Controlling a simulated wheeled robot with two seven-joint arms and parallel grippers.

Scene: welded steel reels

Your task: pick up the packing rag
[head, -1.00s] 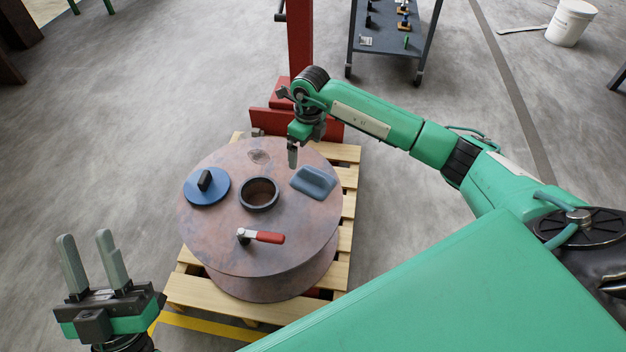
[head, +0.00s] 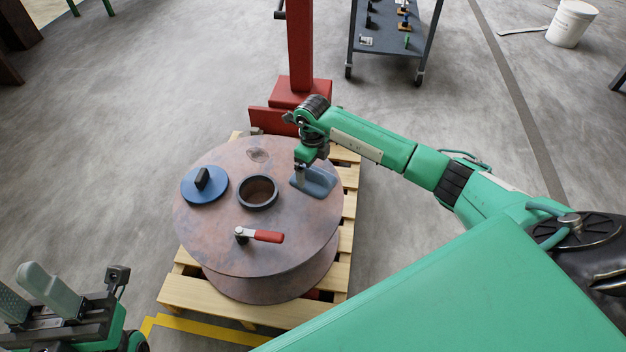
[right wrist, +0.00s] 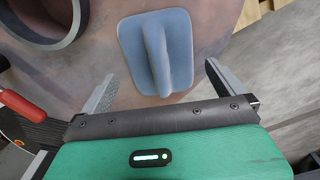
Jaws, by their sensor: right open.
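The packing rag (head: 321,183) is a blue-grey cloth with a raised ridge along its middle. It lies on the right part of the reel's round top (head: 228,245), and my right gripper hides part of it in the head view. In the right wrist view the rag (right wrist: 157,52) is whole, its ridge pointing toward the gripper. My right gripper (head: 302,178) is over the rag, open and empty; its fingers stand on either side of the ridge line in the wrist view (right wrist: 160,72). I cannot tell the remaining height. My left gripper (head: 22,282) is open and empty at the lower left.
On the reel are a blue disc with a black handle (head: 203,186), a dark central ring (head: 257,192) and a red-handled clamp (head: 262,236). The reel stands on a wooden pallet (head: 200,293). A red post (head: 300,50) and grey cart (head: 392,42) are behind.

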